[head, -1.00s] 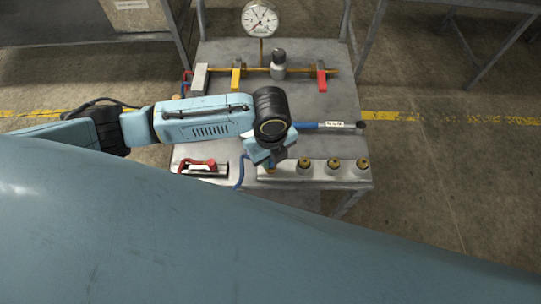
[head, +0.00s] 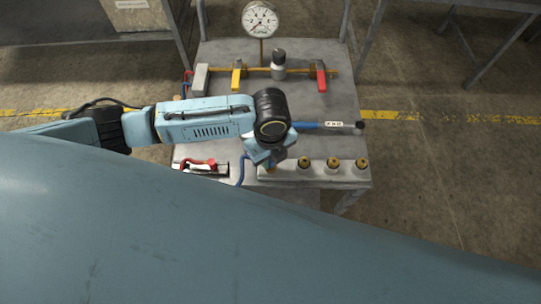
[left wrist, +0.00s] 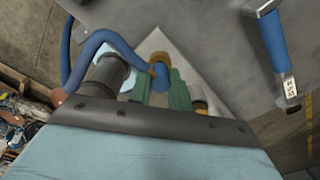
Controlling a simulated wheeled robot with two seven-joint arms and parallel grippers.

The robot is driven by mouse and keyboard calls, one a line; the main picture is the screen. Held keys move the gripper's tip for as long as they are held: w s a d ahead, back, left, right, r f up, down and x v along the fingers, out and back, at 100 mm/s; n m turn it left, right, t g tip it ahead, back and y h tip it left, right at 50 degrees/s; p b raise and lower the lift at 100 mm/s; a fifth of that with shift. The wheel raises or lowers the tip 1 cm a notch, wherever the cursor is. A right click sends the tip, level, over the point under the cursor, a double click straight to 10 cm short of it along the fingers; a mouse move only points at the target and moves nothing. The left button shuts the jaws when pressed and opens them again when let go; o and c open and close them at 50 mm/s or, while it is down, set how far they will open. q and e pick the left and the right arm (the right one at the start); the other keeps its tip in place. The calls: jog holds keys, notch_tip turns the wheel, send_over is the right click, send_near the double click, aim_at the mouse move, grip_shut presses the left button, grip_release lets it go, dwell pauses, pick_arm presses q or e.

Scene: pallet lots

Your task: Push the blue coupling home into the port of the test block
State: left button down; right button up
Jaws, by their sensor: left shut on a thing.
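The blue coupling (left wrist: 160,78) sits between the greenish fingers of my left gripper (left wrist: 161,92) in the left wrist view, with its blue hose (left wrist: 100,38) curving off to the left. A brass port (left wrist: 159,57) shows right at the coupling; I cannot tell how far the coupling is seated on it. In the head view my left gripper (head: 268,160) is over the left end of the pale test block (head: 318,174), and the arm hides the coupling there. Several brass-topped ports (head: 333,162) stand in a row to its right. My right gripper is in neither view.
A red coupling or handle (head: 197,164) lies left of the block. A blue-handled tool (head: 318,125) lies behind it. Further back are a pipe with a yellow valve (head: 237,77) and red valve (head: 321,76), and a gauge (head: 260,20). The cart top's middle (head: 310,102) is clear.

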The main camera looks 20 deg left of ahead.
pick_arm(q)
jog(key=shift+f, duration=0.5)
jog(key=c, duration=1.2)
grip_release()
jog(key=shift+r, duration=0.1)
notch_tip(320, 180, up, 13)
jog(key=p, duration=0.1)
